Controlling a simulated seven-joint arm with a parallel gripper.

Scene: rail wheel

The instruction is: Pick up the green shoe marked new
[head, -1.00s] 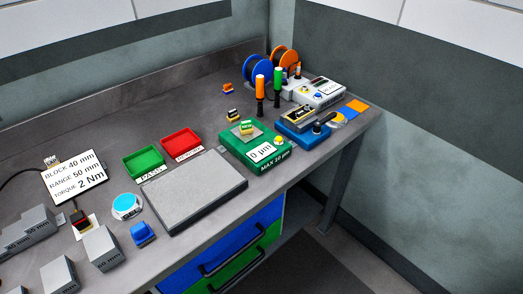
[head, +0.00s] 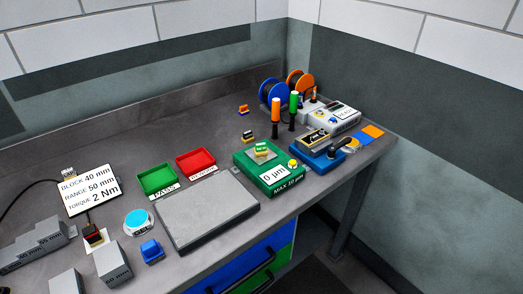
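A small block with a green top and a yellow lower part (head: 262,148) sits on the grey plate on top of the green gauge box (head: 254,175). Its top carries small pale lettering that looks like "NEW", though it is too small to read surely. The gauge box has a "0 µm" display and the words "MAX 10 µm" on its front. A small dark-and-yellow block (head: 248,136) stands just behind the gauge box. My gripper is in no view.
A green tray (head: 157,179) and a red tray (head: 196,162) stand left of the gauge box. A grey slab (head: 208,212) lies in front of them. Orange and green screwdrivers (head: 276,112), spools and a blue-based fixture (head: 318,156) crowd the right. The back left of the bench is clear.

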